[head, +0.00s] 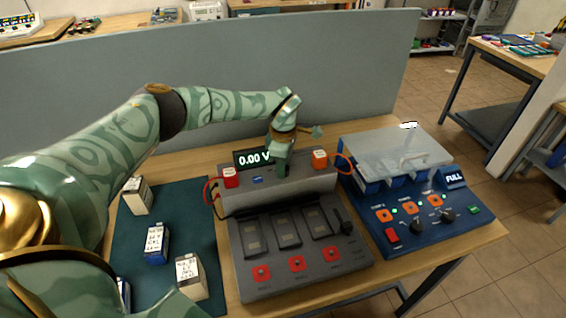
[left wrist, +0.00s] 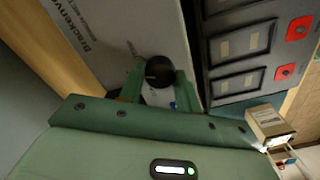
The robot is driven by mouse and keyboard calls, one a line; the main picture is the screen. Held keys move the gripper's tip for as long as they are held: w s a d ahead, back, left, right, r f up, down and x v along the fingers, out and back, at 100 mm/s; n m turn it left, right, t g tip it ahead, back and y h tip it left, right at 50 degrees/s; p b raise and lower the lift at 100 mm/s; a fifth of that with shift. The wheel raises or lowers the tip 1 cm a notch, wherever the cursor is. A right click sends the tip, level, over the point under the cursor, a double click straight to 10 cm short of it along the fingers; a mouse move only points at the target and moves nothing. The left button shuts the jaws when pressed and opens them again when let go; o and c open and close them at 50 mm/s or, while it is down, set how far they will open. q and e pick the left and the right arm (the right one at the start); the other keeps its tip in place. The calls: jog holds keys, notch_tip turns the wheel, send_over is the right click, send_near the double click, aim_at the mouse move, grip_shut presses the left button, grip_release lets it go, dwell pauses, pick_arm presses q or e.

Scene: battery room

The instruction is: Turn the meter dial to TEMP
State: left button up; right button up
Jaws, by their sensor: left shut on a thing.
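The grey meter (head: 275,192) stands on the wooden table and its display (head: 252,158) reads 0.00 V. In the left wrist view its dial (left wrist: 158,70) is a round black knob on the pale grey top. My left gripper (head: 281,168) reaches down onto the meter just right of the display. In the left wrist view its two green fingers (left wrist: 159,86) stand on either side of the dial and are shut on it. The gripper hides the dial in the head view, and I cannot read a TEMP mark or the pointer. My right gripper is not in view.
A red block (head: 230,178) and an orange block (head: 320,158) flank the gripper. A grey slotted unit (head: 300,285) is in front. A blue charger (head: 440,228) with a clear lid is right. Several batteries stand on the dark green mat (head: 187,205). A grey partition (head: 330,65) is behind.

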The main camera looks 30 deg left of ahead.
pick_arm(q)
jog(key=m, duration=0.3)
jog(key=shift+w+r+m, duration=0.1)
jog(key=shift+m, duration=1.7)
jog(key=o, duration=1)
jog(key=shift+c, duration=0.2)
notch_tip(320, 180, up, 16)
jog(key=p, duration=0.2)
jog(key=shift+r, duration=0.1)
